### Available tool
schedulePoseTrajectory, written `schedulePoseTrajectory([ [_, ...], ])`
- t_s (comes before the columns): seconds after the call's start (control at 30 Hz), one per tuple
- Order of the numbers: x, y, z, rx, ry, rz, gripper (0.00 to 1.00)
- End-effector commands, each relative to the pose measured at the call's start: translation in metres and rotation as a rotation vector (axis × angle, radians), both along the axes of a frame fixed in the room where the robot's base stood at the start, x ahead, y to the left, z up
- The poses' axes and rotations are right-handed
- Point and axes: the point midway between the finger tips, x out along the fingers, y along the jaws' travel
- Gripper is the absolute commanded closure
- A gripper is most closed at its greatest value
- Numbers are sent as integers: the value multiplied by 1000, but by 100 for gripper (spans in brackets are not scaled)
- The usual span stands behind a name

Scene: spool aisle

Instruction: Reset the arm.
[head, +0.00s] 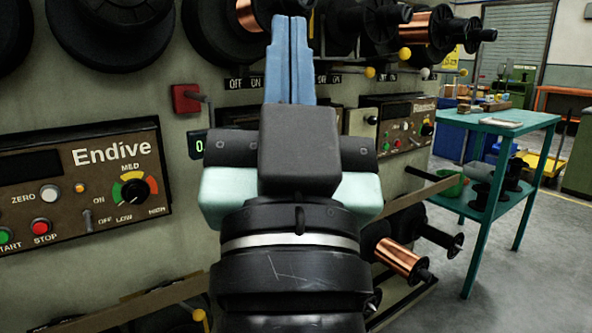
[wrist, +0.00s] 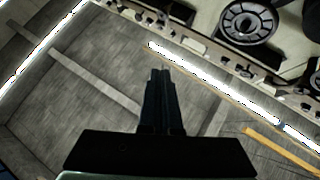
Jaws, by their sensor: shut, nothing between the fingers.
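My gripper (head: 289,62) is raised in the middle of the head view, its blue fingers together and pointing up in front of the machine wall. Nothing is between the fingers. In the wrist view my gripper (wrist: 160,75) shows as two dark fingers side by side. Beyond them are the ceiling with bright light strips and the upper part of the machine. My arm hides part of the machine's front in the head view.
A control panel marked Endive (head: 85,190) is at left, and another panel (head: 400,125) is right of my arm. Copper spools (head: 398,256) stick out from the machine. A teal table (head: 485,122) stands at right. Grey floor (head: 440,290) is open before it.

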Motion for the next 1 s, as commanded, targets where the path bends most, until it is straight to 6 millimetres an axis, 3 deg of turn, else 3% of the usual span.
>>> schedulePoseTrajectory([
  [0.03,-29,-5,25,-56,-70,-77,100],
  [0.07,-45,-7,37,-88,-106,-126,100],
  [0.13,-34,-6,63,-79,-80,-107,100],
  [1.0,-32,-5,327,-74,-76,-97,100],
])
